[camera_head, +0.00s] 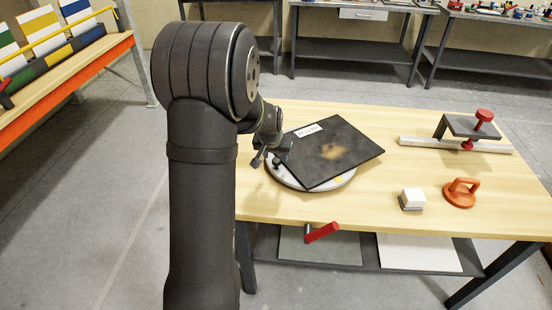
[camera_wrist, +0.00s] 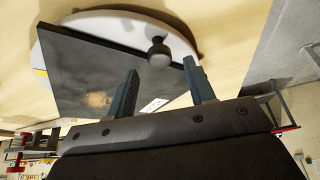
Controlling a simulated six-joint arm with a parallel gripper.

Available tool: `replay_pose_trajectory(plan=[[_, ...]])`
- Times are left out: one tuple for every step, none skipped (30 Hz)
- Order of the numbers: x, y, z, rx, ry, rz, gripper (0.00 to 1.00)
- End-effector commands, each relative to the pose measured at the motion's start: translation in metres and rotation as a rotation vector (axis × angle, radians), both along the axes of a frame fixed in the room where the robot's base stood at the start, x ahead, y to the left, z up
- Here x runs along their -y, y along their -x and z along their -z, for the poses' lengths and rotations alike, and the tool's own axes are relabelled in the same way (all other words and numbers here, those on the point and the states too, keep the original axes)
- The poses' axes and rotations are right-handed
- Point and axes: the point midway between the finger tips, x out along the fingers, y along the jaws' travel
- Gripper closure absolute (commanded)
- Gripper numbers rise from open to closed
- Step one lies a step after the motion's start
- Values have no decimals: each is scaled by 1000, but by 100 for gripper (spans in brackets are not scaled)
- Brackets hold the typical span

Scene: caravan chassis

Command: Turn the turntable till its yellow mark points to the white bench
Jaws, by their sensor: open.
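The turntable (camera_head: 290,181) is a pale round disc on the wooden table, with a dark square plate (camera_head: 345,145) lying on it. A small yellow mark shows on its rim (camera_head: 339,181), toward the near right in the head view and at the left edge in the wrist view (camera_wrist: 39,73). A dark round knob (camera_wrist: 158,50) stands on the disc beside the plate. My gripper (camera_head: 268,159) is open at the disc's left side. In the wrist view its fingertips (camera_wrist: 161,66) lie either side of the knob; contact cannot be told. No bench is plainly white; one back bench has a white drawer (camera_head: 363,14).
On the table's right are a white block (camera_head: 412,198), an orange suction-cup handle (camera_head: 461,191) and a grey clamp with red knobs (camera_head: 470,127) on a rail. A red handle (camera_head: 322,232) sticks out at the front edge. An orange-edged bench (camera_head: 75,72) stands left.

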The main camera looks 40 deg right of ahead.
Motion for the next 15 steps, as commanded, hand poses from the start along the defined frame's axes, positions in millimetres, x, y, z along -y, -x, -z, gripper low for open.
replay_pose_trajectory(plan=[[2,-1,8,-2,-2,0,51],[3,-2,11,-1,-2,0,51],[5,-3,15,-1,-2,0,51],[5,-4,18,-1,-2,0,51],[6,-5,20,-1,-1,0,51],[7,-5,22,-1,-1,0,51],[8,-6,24,-1,-1,0,51],[8,-6,25,-1,-1,0,51],[9,-6,26,-1,-1,0,51],[9,-7,27,0,0,0,51],[9,-7,27,0,0,0,51],[9,-7,28,1,1,0,51],[9,-7,28,1,1,0,51],[9,-7,28,1,1,0,51],[9,-7,28,1,1,0,51]])
